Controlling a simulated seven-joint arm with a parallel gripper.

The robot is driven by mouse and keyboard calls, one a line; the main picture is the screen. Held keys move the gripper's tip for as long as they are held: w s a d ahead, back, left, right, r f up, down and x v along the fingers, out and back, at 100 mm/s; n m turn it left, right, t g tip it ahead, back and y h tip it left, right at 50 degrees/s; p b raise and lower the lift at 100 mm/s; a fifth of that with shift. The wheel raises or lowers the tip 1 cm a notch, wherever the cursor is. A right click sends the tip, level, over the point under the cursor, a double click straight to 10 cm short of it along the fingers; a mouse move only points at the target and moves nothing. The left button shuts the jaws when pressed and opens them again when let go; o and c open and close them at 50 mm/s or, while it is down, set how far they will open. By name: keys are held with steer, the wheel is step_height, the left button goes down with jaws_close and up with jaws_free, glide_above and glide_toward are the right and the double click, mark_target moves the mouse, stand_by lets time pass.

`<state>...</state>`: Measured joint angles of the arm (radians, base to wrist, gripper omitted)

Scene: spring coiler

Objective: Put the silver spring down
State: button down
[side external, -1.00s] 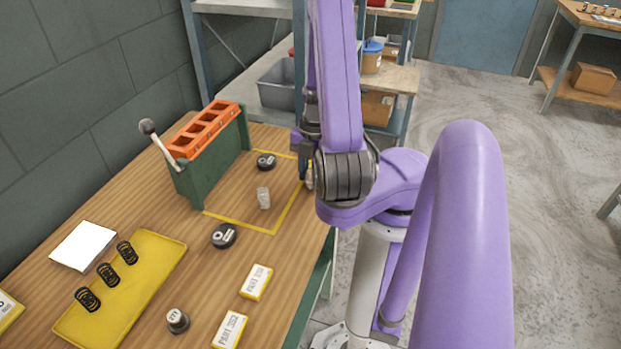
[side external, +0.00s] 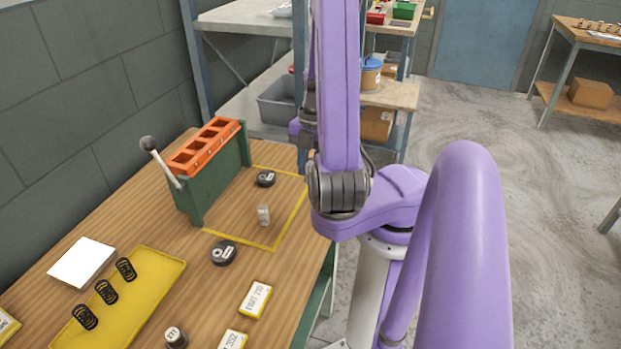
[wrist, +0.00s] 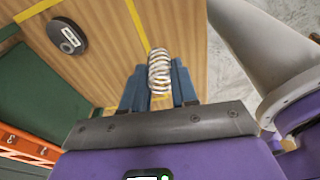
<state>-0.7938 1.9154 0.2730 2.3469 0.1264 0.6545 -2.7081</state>
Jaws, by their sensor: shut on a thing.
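In the wrist view the silver spring (wrist: 159,68) is pinched between the blue fingers of my gripper (wrist: 158,86), its coils sticking out past the fingertips. Below it lie the wooden tabletop (wrist: 180,30) and a yellow taped line. In the side view my arm hides the held spring and most of my gripper, which is at the right edge of the bench. A small silvery coiled cylinder (side external: 263,215) stands upright inside the yellow taped outline (side external: 236,241).
A green coiler with an orange top (side external: 205,150) and lever stands behind the outline. Black round discs (side external: 265,178) (side external: 222,252) lie in and beside the outline. A yellow tray (side external: 150,290) with black springs is front left. Labelled boxes (side external: 254,299) and a metal weight (side external: 175,337) are in front.

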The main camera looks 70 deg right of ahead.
step_height(320, 180, up, 26)
steer(key=r, duration=0.1)
steer(key=w+a+m, duration=0.2)
steer(key=w+a, duration=0.3)
steer(key=w, duration=0.5)
steer(key=w+a+m, duration=0.2)
steer(key=w+a, duration=0.3)
steer(key=w, duration=0.4)
steer(key=w+a+f+m+t, duration=0.1)
steer(key=w+a+m, duration=0.15)
steer(key=a, duration=0.85)
steer(key=w+a+m, duration=0.2)
steer(key=w+a, duration=0.2)
steer(key=a, duration=0.8)
glide_toward(77, 272)
steer(key=shift+s+a+f+n+h, duration=0.2)
steer(key=shift+a+f+n+h, duration=0.05)
steer(key=shift+a+h, duration=0.05)
steer(key=shift+w+a+f, duration=0.2)
steer(key=shift+w+f, duration=0.25)
steer(key=shift+f, duration=1.65)
steer(key=shift+f, duration=0.15)
